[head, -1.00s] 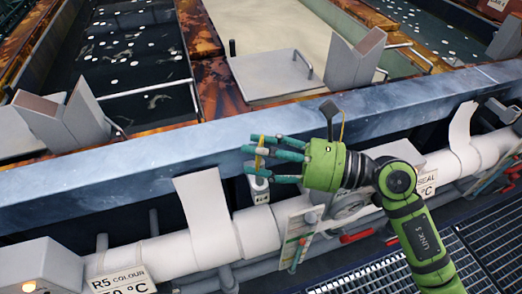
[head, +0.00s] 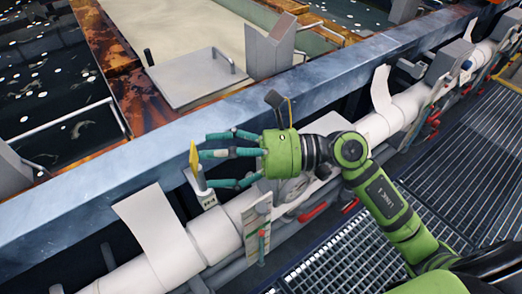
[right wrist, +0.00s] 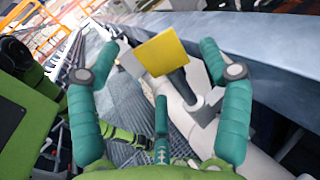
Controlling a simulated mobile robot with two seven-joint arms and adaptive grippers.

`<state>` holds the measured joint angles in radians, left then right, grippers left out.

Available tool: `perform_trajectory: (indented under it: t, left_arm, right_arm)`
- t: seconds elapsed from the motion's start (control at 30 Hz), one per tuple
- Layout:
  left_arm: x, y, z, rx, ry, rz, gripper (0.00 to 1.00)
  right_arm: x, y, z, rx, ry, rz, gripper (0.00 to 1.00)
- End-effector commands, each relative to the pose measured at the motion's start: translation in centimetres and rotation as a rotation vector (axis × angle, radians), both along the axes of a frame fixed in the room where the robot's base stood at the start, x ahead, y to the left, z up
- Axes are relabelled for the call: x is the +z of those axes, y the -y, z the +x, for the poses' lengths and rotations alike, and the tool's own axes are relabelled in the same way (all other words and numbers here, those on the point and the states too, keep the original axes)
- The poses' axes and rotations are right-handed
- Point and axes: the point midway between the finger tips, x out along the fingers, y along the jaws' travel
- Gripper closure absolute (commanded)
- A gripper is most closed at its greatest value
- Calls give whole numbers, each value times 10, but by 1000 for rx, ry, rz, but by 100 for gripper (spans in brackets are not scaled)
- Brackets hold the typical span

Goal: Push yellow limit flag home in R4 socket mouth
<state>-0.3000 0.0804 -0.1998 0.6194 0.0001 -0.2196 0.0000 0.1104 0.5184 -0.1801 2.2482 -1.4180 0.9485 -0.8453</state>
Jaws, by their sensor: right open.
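The yellow limit flag (head: 194,158) stands upright, seen nearly edge-on in the head view, above a small grey-white socket block (head: 207,199) on the rail's near side. In the right wrist view the flag is a flat yellow plate (right wrist: 160,53) on a dark grey stem (right wrist: 180,86) that runs down to a pale fitting (right wrist: 205,110). How deep the stem sits is unclear. My right gripper (head: 204,158) is open, its teal fingers pointing at the flag, which is just beyond the fingertips. The right wrist view shows the fingers (right wrist: 158,62) spread to either side. My left gripper is out of view.
A blue-grey rail (head: 110,153) runs behind the gripper, with tanks beyond. A white pipe (head: 200,240) with bent pale plates (head: 150,225) runs along the near side. Red-handled valves (head: 312,212) sit below my right arm. Grated walkway (head: 330,270) lies in front.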

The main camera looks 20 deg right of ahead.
Motion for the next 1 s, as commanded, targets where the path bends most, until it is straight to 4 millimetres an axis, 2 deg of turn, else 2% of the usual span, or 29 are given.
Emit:
perform_trajectory:
  t: [0.03,0.2,0.4,0.57,1.0]
  left_arm:
    - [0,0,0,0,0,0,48]
    - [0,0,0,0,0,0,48]
    - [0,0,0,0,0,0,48]
    - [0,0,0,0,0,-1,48]
    - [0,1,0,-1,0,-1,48]
  right_arm:
    - [-2,12,-3,-2,-2,-6,22]
    - [-2,47,-11,-2,-4,-3,22]
    - [0,73,-17,-1,-2,0,22]
    - [0,81,-19,1,0,1,22]
    - [0,81,-19,1,1,1,22]
